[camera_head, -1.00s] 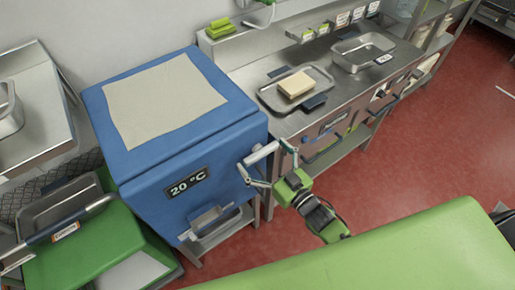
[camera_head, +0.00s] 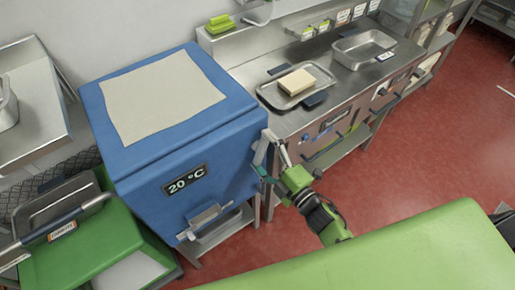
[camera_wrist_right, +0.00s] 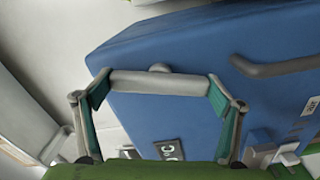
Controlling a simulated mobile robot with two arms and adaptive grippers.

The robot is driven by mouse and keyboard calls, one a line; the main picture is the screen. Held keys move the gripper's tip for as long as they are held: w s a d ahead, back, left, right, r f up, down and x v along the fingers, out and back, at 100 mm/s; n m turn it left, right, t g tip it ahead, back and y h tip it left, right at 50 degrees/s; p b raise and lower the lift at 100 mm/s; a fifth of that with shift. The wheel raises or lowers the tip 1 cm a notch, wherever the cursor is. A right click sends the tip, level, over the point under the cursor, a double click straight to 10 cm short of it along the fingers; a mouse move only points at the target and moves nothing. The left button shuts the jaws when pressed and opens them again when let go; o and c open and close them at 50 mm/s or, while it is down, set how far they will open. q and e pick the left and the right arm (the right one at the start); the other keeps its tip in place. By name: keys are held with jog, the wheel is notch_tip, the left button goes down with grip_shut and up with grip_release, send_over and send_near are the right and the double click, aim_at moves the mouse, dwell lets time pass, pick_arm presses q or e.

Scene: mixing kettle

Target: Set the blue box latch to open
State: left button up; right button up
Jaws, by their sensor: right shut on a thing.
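The blue box (camera_head: 165,150) stands at the centre left of the head view, with a "20 °C" display on its front. Its latch (camera_head: 260,152) is a light grey bar at the front right corner, now steeply tilted, near upright. In the right wrist view the latch bar (camera_wrist_right: 160,84) lies across between the teal finger pads, with the blue box (camera_wrist_right: 215,60) behind it. My right gripper (camera_head: 271,159) is shut on the latch; in the wrist view its fingers (camera_wrist_right: 158,98) hold the bar's two ends. My left gripper is not in view.
A steel counter (camera_head: 345,85) with a tray (camera_head: 318,82) and a pale block stands right of the box. A green container (camera_head: 90,240) is at lower left. A green surface (camera_head: 400,245) fills the lower right. Red floor (camera_head: 420,150) is open between.

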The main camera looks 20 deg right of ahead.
jog(key=n, duration=0.2)
jog(key=shift+f+n+b, duration=0.25)
jog(key=shift+n+b, duration=0.1)
jog(key=shift+n, duration=0.05)
jog(key=o, duration=0.3)
jog(key=shift+r+n, duration=0.25)
jog(key=shift+n, duration=0.05)
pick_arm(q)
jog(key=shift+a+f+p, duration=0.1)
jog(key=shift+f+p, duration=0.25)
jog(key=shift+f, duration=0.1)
pick_arm(e)
jog(key=v, duration=0.7)
jog(key=shift+d, duration=0.1)
